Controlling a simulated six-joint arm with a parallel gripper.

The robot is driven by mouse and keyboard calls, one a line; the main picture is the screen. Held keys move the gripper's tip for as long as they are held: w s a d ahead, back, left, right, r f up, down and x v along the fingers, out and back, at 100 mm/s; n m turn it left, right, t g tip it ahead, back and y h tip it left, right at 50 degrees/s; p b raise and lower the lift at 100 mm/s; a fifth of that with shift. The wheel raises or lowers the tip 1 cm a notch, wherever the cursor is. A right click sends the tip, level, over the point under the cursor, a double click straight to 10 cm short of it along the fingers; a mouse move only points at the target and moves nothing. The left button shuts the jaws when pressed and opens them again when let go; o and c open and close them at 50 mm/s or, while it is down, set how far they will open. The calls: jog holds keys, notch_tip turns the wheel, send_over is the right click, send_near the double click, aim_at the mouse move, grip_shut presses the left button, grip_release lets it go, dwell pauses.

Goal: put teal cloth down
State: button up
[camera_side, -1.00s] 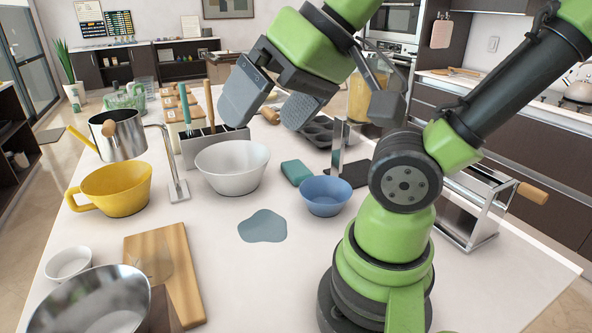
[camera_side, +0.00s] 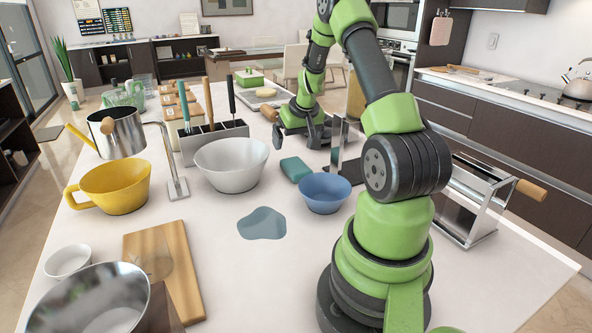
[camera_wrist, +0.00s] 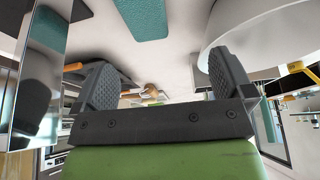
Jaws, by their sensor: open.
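The teal cloth (camera_side: 296,169) is a small folded pad lying flat on the white countertop (camera_side: 215,270), between the white bowl and the blue bowl. My gripper (camera_side: 296,138) is low over the counter behind the cloth, jaws apart. In the wrist view my gripper (camera_wrist: 160,68) has its two grey fingers spread with nothing between them. The teal cloth (camera_wrist: 142,16) shows there at the top edge, ahead of the fingers and apart from them.
The white bowl (camera_side: 232,168) is left of the cloth, the blue bowl (camera_side: 325,194) front right. An upright metal plate (camera_side: 337,145) stands close right of my gripper. A utensil holder (camera_side: 213,140) stands to the left. A bluish puddle (camera_side: 262,223) lies in front.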

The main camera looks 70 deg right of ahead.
send_over(297, 165)
jog(key=s+a, duration=0.2)
jog(key=a, duration=0.1)
jog(key=f, duration=0.5)
jog(key=shift+w+d+f, duration=0.2)
jog(key=shift+d+f, duration=0.05)
jog(key=shift+d+x, duration=0.15)
jog(key=shift+x, duration=1.3)
jog(key=shift+d+x, duration=0.15)
jog(key=shift+x, duration=1.35)
jog(key=shift+s+r, duration=0.1)
jog(key=c, duration=1.1)
